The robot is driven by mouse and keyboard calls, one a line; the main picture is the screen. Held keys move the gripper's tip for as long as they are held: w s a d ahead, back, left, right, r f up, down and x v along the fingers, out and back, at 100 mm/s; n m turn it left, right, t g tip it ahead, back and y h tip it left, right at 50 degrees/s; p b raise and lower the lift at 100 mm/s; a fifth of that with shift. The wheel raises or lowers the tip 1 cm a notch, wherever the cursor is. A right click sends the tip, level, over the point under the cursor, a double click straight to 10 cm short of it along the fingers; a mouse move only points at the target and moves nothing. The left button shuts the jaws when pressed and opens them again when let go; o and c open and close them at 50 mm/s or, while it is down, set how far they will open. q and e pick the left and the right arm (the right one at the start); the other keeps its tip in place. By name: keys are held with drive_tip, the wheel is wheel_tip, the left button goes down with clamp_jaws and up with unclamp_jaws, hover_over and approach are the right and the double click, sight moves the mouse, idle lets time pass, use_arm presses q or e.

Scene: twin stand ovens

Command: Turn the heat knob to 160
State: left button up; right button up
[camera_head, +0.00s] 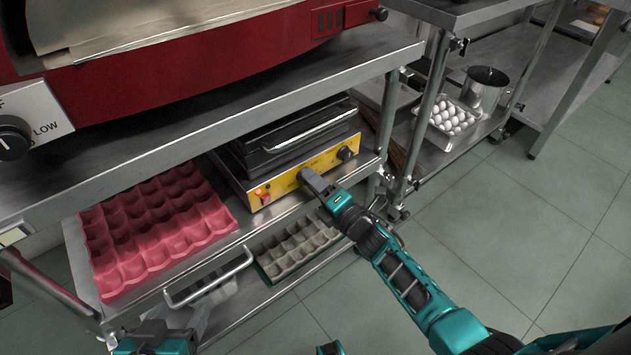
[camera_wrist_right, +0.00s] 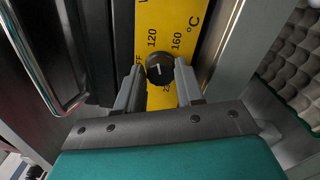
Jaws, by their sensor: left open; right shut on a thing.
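The heat knob (camera_wrist_right: 160,68) is a round black knob on the yellow panel (camera_wrist_right: 165,20) of the contact grill (camera_head: 300,135). The scale beside it reads OFF, 120, 160 and °C. A short white mark on the knob points roughly upward, near the 120 side; its exact reading is hard to tell. My right gripper (camera_wrist_right: 160,88) has one finger on each side of the knob and is shut on it. In the head view, my right gripper (camera_head: 308,178) reaches the panel and hides the knob. My left gripper (camera_head: 158,328) is open and empty at the bottom left, away from the panel.
Pink egg trays (camera_head: 160,230) lie left of the grill on the same shelf. A grey egg tray (camera_head: 298,247) sits lower down. A red oven (camera_head: 200,60) stands above. Another black knob (camera_head: 345,153) is at the panel's right end. Open floor (camera_head: 500,230) lies right.

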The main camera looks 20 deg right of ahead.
drive_tip(key=shift+m, duration=0.9)
drive_tip(key=m+p, duration=0.1)
drive_tip(key=m, duration=0.2)
drive_tip(key=shift+m, duration=0.4)
drive_tip(key=m, duration=0.2)
drive_tip(key=shift+f+m, duration=0.1)
drive_tip(key=shift+m, duration=0.2)
use_arm(q)
drive_tip(key=shift+s+a+r, duration=0.15)
drive_tip(key=shift+a+r, duration=0.2)
use_arm(e)
drive_tip(key=shift+m, duration=0.5)
use_arm(q)
drive_tip(key=shift+p, duration=0.3)
use_arm(e)
drive_tip(key=o, duration=1)
drive_tip(key=shift+f, duration=0.1)
